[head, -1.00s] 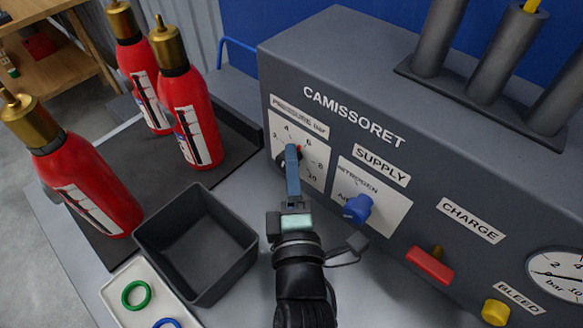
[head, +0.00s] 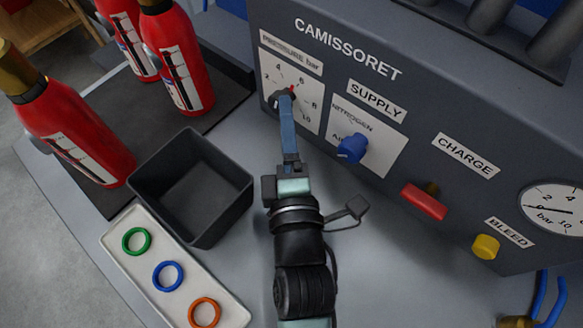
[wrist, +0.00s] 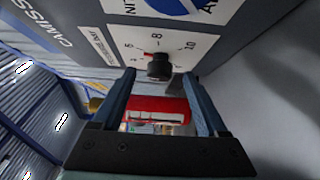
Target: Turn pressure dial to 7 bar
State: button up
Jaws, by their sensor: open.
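The pressure dial is on the grey panel's white plate (head: 309,122), marked 2 to 10. Its black knob (wrist: 160,68) shows in the wrist view, with a red pointer mark. In the head view the mark points near 6; in the wrist view it seems between 6 and 8, so the exact reading is unclear. My gripper (head: 286,94) is at the dial, its blue fingers hiding most of the knob in the head view. In the wrist view the fingers are open, one on each side of the knob, with visible gaps. I cannot tell how far the tips reach around it.
A blue supply knob (head: 351,149), red charge lever (head: 424,202), yellow bleed knob (head: 486,246) and gauge (head: 556,208) lie right along the panel. A dark bin (head: 150,190), a tray of rings (head: 190,284) and red extinguishers (head: 75,140) stand left.

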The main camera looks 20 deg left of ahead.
jog(key=b+v, duration=0.1)
jog(key=v, duration=0.8)
jog(key=shift+s, duration=0.2)
jog(key=shift+d+r, duration=0.1)
jog(key=shift+r, duration=0.05)
